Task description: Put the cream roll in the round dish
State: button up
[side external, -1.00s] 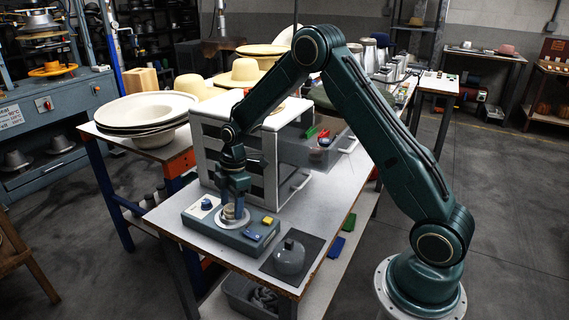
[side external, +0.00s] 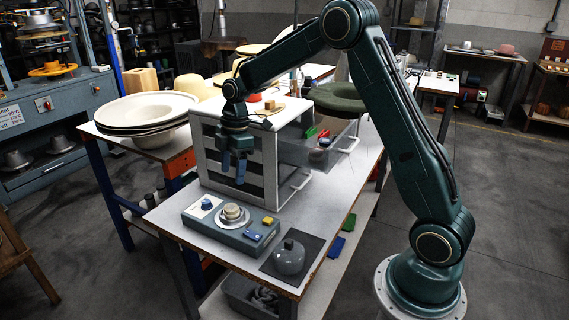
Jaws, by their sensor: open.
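The cream roll (side external: 232,211) sits upright in the round dish (side external: 221,222), a pale shallow disc on top of a grey-blue box (side external: 240,241). My gripper (side external: 233,178) is above and slightly behind the roll, pointing down, in front of the white cabinet. It is open with nothing between its fingers, and a clear gap separates it from the roll.
The box also bears blue and yellow blocks (side external: 268,221). The white cabinet (side external: 207,140) has an open drawer (side external: 318,153) with small coloured pieces. Cream hats (side external: 145,112) are stacked at left.

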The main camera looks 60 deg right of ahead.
jog(key=shift+d+r, duration=0.1)
jog(key=shift+r, duration=0.75)
jog(key=s+a+r+m+t+h, duration=0.1)
jog(key=s+a+r+m, duration=0.2)
jog(key=s+r, duration=0.35)
jog(key=s+a+r+m+t, duration=0.1)
jog(key=s+a+r+m, duration=0.25)
jog(key=s+r, duration=0.35)
jog(key=s+f+m+t, duration=0.1)
jog(key=s+m, duration=0.6)
jog(key=s, duration=1)
jog(key=shift+s+a+t+h, duration=0.3)
jog(key=shift+a+t, duration=0.15)
jog(key=shift+t, duration=0.45)
jog(key=shift+w, duration=0.1)
